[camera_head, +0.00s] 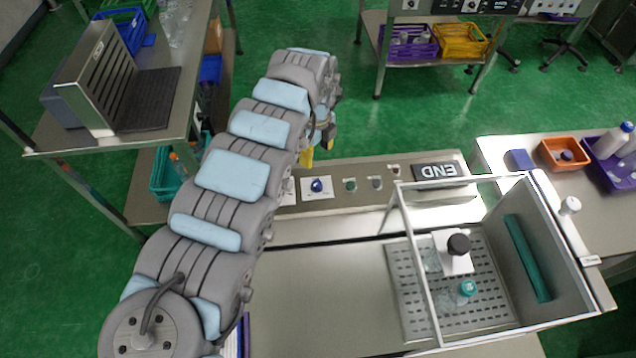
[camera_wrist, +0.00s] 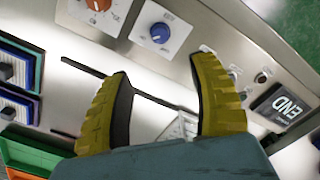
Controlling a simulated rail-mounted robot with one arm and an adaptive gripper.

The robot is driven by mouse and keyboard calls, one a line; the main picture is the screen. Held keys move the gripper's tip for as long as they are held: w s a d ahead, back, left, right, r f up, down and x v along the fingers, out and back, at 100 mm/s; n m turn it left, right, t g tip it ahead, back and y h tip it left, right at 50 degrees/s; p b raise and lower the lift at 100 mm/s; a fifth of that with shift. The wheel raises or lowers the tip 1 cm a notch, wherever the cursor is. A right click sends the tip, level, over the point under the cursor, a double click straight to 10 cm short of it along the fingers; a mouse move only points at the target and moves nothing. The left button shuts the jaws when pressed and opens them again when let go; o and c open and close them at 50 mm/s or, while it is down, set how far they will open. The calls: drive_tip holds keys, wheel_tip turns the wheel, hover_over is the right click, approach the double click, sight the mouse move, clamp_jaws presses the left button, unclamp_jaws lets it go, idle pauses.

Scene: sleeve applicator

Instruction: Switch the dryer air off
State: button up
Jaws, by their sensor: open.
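The control panel (camera_head: 420,188) has a blue knob (camera_head: 317,185) on a white plate. The blue knob also shows in the wrist view (camera_wrist: 160,32), with an orange-red knob (camera_wrist: 98,4) on another plate left of it, cut by the top edge. The labels are too small to read, so I cannot tell which control is for the dryer air. My gripper (camera_head: 316,149) is above the panel, partly hidden by my arm. In the wrist view its yellow fingers (camera_wrist: 163,72) are spread wide and empty, with the blue knob beyond the gap, apart from them.
Right of the blue knob are several small buttons (camera_head: 350,184) and a dark END display (camera_head: 436,170). A framed clear enclosure (camera_head: 430,265) stands over a perforated tray (camera_head: 407,300) at right. An orange bin (camera_head: 545,163) is farther right. A shelf (camera_head: 160,118) stands at left.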

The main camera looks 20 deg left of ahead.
sight(317, 183)
wheel_tip(317, 183, down, 14)
drive_tip(key=shift+f+b, duration=0.25)
drive_tip(key=shift+b, duration=0.6)
drive_tip(key=shift+c, duration=0.3)
clamp_jaws()
